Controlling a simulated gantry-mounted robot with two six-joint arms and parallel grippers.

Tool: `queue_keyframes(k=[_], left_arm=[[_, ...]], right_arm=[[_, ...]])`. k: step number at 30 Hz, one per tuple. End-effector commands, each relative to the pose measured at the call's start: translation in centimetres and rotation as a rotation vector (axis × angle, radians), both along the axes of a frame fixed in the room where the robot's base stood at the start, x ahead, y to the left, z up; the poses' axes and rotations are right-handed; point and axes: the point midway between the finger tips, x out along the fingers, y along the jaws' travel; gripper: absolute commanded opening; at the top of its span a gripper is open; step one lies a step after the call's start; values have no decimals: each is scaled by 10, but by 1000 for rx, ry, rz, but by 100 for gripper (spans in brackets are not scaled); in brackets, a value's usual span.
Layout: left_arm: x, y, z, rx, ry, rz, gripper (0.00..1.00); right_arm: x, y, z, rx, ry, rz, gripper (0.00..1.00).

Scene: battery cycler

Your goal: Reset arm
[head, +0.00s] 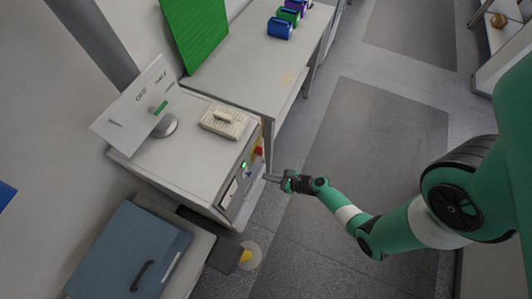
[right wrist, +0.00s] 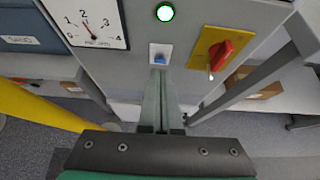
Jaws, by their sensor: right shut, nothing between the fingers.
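My right gripper (head: 268,178) is shut and empty at the front panel of the grey cabinet (head: 185,160). In the right wrist view its closed fingers (right wrist: 161,82) point at a small blue switch (right wrist: 160,58) on a white plate; I cannot tell whether they touch it. A lit green lamp (right wrist: 165,12) is above the switch. A red rotary knob on a yellow plate (right wrist: 218,50) is to its right and a dial gauge (right wrist: 92,24) to its left. The lamp (head: 243,165) and knob (head: 259,151) also show in the head view. My left gripper is not in view.
A tilted sign (head: 138,103) on a round stand and a ribbed beige block (head: 224,122) are on the cabinet top. A blue case (head: 130,255) is at lower left. A table (head: 262,75) with several coloured items stands behind. The floor right of the cabinet is open.

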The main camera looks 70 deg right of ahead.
Motion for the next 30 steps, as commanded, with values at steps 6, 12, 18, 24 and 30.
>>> queue_keyframes(k=[6,12,18,24,30], left_arm=[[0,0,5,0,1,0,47],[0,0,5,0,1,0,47],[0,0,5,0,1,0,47],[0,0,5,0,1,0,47],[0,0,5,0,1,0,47]], right_arm=[[-3,2,5,1,2,5,0],[-3,2,4,1,2,5,0],[-3,2,4,1,2,5,0],[12,-5,17,-72,-15,55,0],[104,-28,113,-564,-120,353,0]])
